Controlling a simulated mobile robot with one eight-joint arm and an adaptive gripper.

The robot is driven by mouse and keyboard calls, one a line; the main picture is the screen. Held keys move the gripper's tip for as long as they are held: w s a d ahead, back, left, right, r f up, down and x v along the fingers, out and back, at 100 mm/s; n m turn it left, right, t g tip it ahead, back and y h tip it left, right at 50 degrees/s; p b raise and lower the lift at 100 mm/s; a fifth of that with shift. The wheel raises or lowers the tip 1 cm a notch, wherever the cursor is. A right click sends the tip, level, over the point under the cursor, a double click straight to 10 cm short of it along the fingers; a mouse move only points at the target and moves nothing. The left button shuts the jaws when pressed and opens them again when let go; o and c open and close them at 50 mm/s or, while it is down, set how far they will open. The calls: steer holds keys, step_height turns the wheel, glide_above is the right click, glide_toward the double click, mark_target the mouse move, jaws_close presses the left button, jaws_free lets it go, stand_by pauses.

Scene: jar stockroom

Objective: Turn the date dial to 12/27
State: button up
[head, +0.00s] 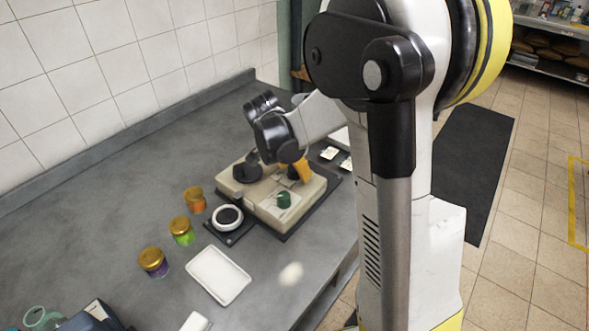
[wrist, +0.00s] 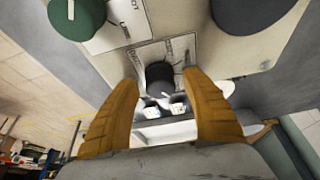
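A beige labelling machine (head: 262,213) sits on a dark base on the grey counter. A green knob (head: 284,200) is on its near side and shows in the wrist view (wrist: 77,17) with a white pointer line. A small black knob (wrist: 160,76) stands on a pale plate with markings too small to read. A larger dark round part (wrist: 252,18) is at the upper right. My gripper (head: 302,170) is low over the machine's right side. Its orange fingers (wrist: 165,95) are open, one each side of the black knob, with visible gaps. I cannot tell which knob is the date dial.
Gold-lidded jars, orange (head: 195,200), green (head: 182,231) and purple (head: 153,262), stand left of the machine. A round dark pad with a white rim (head: 227,217) is beside it. A white tray (head: 218,275) lies in front. A tiled wall (head: 90,75) borders the counter.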

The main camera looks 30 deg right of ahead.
steer(key=v, duration=1.2)
steer(key=s+a+n+t+y, duration=0.2)
steer(key=s+a+n+t, duration=0.1)
steer(key=s+a+n, duration=0.2)
steer(key=s+a+n+t+y, duration=0.2)
steer(key=s+a+n, duration=0.4)
steer(key=s+n, duration=0.3)
steer(key=s+t, duration=0.1)
steer(key=s, duration=0.1)
steer(key=shift+s+a+r+n, duration=0.15)
steer(key=shift+s+r+n, duration=0.15)
steer(key=shift+r+n, duration=0.1)
